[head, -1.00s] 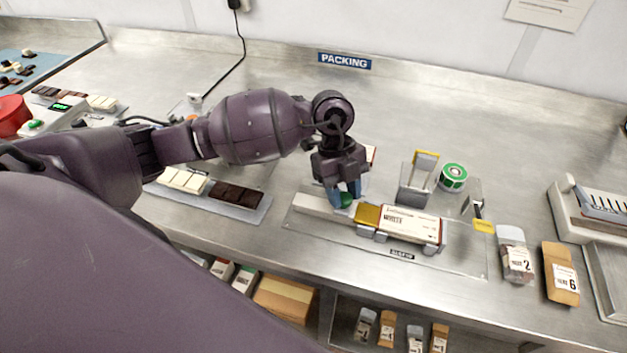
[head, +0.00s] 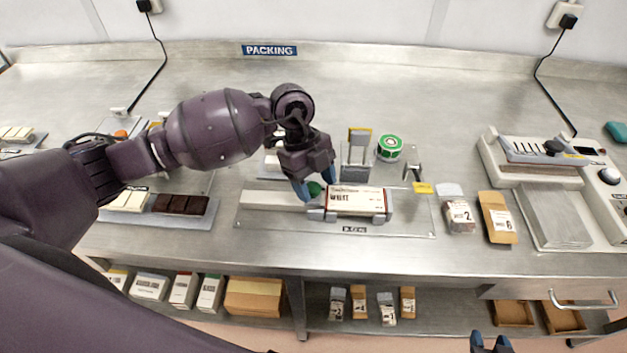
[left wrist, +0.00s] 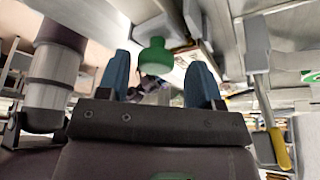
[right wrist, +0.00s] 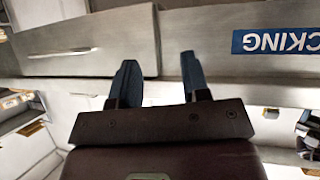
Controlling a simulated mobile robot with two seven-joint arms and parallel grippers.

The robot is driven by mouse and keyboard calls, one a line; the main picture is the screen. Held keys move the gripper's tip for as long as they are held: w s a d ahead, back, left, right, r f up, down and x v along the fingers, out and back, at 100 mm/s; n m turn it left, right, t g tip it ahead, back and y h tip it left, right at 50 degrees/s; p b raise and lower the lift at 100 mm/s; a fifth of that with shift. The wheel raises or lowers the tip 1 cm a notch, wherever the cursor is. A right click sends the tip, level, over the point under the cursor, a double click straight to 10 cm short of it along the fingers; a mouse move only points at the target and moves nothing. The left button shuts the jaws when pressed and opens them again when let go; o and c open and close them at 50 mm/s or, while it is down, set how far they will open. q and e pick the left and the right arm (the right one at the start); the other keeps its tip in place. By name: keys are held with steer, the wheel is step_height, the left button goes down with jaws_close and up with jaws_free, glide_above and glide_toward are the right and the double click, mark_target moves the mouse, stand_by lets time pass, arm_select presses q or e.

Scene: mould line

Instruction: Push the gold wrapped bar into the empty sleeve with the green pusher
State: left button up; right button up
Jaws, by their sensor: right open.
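The green pusher (head: 315,188) is at the left end of the sleeve in the head view. The white printed sleeve (head: 352,199) lies in a grey holder on a clear plate. No gold of the wrapped bar shows outside the sleeve; the sleeve hides its inside. My left gripper (head: 315,187) has its blue fingers on either side of the green knob. In the left wrist view the knob (left wrist: 156,57) sits between the fingers with a small gap on each side, so this gripper looks open. My right gripper (head: 490,343) is open and empty at the bottom edge.
A pale rail (head: 272,199) runs left of the sleeve. A grey stand (head: 356,160) and a green-and-white roll (head: 389,147) stand behind it. Pouches (head: 499,218) and a sealing machine (head: 545,165) are to the right. A chocolate tray (head: 165,220) lies left.

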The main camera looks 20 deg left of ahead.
arm_select(q)
steer(key=shift+a, duration=0.15)
steer(key=shift+r, duration=0.15)
steer(key=v, duration=1)
steer(key=shift+r, duration=0.25)
arm_select(e)
steer(key=shift+s+f, duration=0.15)
steer(key=shift+f, duration=0.05)
steer(key=shift+w+a+r, duration=0.15)
steer(key=shift+w+r, duration=0.2)
steer(key=shift+w, duration=0.1)
steer(key=shift+s, duration=0.1)
